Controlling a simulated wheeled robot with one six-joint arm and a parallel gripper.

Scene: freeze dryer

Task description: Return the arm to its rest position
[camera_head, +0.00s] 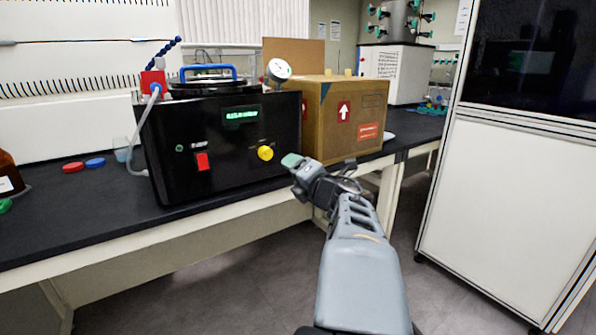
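My arm reaches up from the bottom of the head view, in front of the bench edge. My gripper (292,161) is at its far end, in front of the black machine and left of the cardboard box's front. Its greenish tip points left, near a yellow knob (265,153) on the machine's front. A gap from the knob shows in the picture, but depth is hard to judge. The fingers are small and seen from behind, so I cannot tell whether they are open or shut. I see nothing clearly held.
The black machine (225,150) has a red switch (203,161) and a lit green display (241,116). A cardboard box (345,118) stands right of it on the dark bench (75,215). A white cabinet (505,200) stands at the right. Floor between bench and cabinet looks clear.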

